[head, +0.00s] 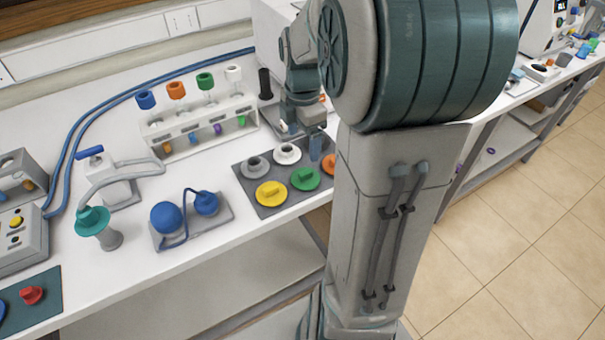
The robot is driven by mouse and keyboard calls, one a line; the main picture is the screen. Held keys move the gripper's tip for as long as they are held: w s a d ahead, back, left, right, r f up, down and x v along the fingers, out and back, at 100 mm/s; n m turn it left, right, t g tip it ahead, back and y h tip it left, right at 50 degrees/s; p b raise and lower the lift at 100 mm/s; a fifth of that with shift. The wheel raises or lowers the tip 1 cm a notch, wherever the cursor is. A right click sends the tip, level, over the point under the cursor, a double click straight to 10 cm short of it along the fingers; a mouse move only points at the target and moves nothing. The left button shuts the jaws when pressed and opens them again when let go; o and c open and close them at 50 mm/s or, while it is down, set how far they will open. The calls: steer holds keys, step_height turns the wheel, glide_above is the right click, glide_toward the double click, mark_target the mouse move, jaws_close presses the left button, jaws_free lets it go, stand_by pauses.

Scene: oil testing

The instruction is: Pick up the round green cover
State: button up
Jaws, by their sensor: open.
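The round green cover (305,180) lies on a dark grey mat (243,178) on the white bench. It is a flat disc with a raised grip on top. My gripper (301,137) hangs behind the green cover, near the white cover and the back of the mat. It is open and apart from the green cover, with nothing visible between its fingers. My arm hides part of the mat's right side.
A yellow cover (271,194), a grey cover (256,166), a white cover (287,153) and a partly hidden orange cover (329,164) share the mat. A rack (195,137) with colour-capped tubes stands to the left. Blue flasks (167,216) stand at the front left.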

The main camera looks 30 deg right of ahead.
glide_above(307, 172)
steer(key=f, duration=0.4)
steer(key=a+f, duration=0.1)
steer(key=f, duration=0.1)
steer(key=shift+w+f, duration=0.2)
steer(key=shift+f, duration=0.1)
steer(key=shift+s+d+f, duration=0.1)
steer(key=shift+d+f, duration=0.05)
steer(key=shift+f, duration=0.75)
steer(key=shift+w+d+f, duration=0.1)
steer(key=shift+d+f, duration=0.1)
steer(key=shift+f, duration=0.65)
steer(key=shift+s+d+f, duration=0.1)
steer(key=shift+d+f, duration=0.05)
steer(key=shift+f, duration=0.75)
steer(key=c, duration=0.8)
